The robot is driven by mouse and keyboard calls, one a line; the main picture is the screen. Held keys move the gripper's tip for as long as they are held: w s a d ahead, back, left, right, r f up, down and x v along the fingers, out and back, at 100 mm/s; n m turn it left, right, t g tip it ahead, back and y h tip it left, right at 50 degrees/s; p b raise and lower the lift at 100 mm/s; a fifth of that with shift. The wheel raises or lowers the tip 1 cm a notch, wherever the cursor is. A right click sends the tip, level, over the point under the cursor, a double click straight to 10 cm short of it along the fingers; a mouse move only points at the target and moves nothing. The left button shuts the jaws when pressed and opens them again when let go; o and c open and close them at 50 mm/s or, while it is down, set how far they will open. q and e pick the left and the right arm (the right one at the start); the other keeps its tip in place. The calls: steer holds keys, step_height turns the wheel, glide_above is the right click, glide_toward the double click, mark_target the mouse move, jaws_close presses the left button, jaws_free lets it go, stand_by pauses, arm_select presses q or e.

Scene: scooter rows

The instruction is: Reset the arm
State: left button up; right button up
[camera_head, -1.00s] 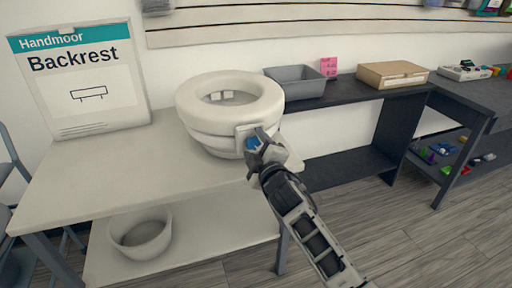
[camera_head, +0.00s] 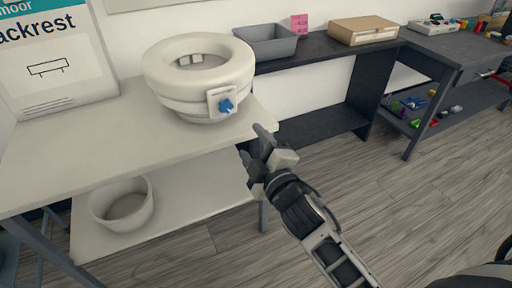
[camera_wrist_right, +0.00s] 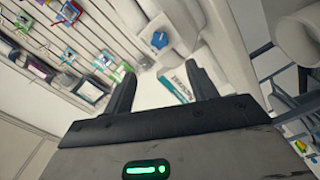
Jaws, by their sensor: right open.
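My right gripper (camera_head: 254,143) is open and empty in the head view, in front of the white table's right front corner. It is apart from the round white machine (camera_head: 199,72) on the table. The machine's blue knob (camera_head: 226,105) sits on a pale plate on its front, up and left of the gripper. The right wrist view shows the two dark fingers (camera_wrist_right: 163,88) spread with nothing between them, and the blue knob (camera_wrist_right: 159,40) beyond them. My left gripper is not in view.
The white table (camera_head: 75,147) has a lower shelf with a white bowl (camera_head: 123,205). A Backrest sign (camera_head: 55,60) stands at the left. A grey bin (camera_head: 265,41) and cardboard box (camera_head: 363,30) sit on a dark bench behind. The floor (camera_head: 400,210) at the right is open.

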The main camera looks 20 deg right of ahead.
steer(key=shift+s, duration=0.5)
arm_select(q)
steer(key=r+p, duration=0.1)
steer(key=p, duration=0.2)
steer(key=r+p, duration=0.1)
steer(key=p, duration=0.2)
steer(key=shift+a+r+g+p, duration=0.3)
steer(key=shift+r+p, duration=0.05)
arm_select(e)
steer(key=s+a+f+m+g+y, duration=0.1)
steer(key=s+a+f+m+g, duration=0.1)
steer(key=s, duration=0.6)
steer(key=s+a+f+m+g+y, duration=0.2)
steer(key=s+a+f+m+g, duration=0.1)
steer(key=s+f+m+g, duration=0.2)
steer(key=s+f+m, duration=0.2)
steer(key=s+m, duration=0.1)
steer(key=shift+s+m, duration=0.15)
steer(key=shift+m, duration=0.25)
